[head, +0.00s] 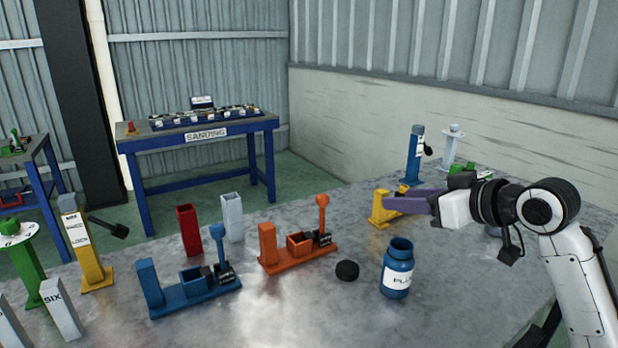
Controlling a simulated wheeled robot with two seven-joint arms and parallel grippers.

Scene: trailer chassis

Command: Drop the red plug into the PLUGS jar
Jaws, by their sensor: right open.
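The blue PLUGS jar (397,272) stands upright and open on the grey metal table, its white label partly turned away, showing "PLU". My right gripper (394,197), with purple fingers, is open above and behind the jar, beside a yellow stand (381,210) that it partly overlaps. I see nothing held between its fingers. I cannot make out a red plug for certain. A red upright square tube (188,230) stands at the table's back, and a small orange-red thing (131,129) sits on the far bench. My left gripper is not in view.
A black round lid (347,270) lies left of the jar. Orange (285,262) and blue (190,296) fixtures stand further left, with a white tube (232,218) behind. A blue stand (414,158) and a green part (462,168) are behind my right gripper.

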